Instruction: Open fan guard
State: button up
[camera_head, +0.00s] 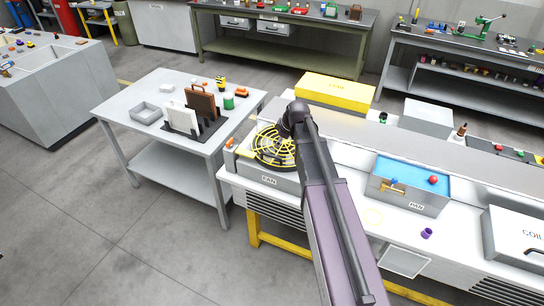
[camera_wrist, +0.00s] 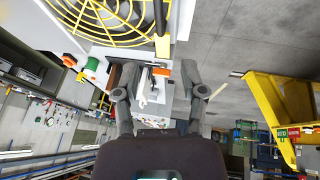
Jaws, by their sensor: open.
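The yellow round fan guard (camera_head: 268,148) lies flat over the top of the grey fan box (camera_head: 285,181), which is labelled FAN. My arm reaches over the box, and its end covers the guard's right part. In the wrist view the guard (camera_wrist: 100,14) fills the upper left, with a yellow tab (camera_wrist: 162,46) at its edge. My gripper (camera_wrist: 158,72) is open, its two fingers spread apart, and I see no part of the guard between them. The fingertips are hidden in the head view, so I cannot tell whether they touch the guard.
A grey side table (camera_head: 115,101) with a rack, a tray and small parts stands left of the fan box. A yellow box (camera_head: 335,90) is behind it. The blue-topped pan (camera_head: 408,198) and a coil box (camera_head: 515,235) are to the right. Floor is clear at lower left.

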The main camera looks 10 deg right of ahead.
aim_at(271, 155)
jog(key=shift+b+x, duration=5.25)
jog(key=shift+x, duration=0.8)
jog(key=shift+d, duration=0.1)
grip_shut()
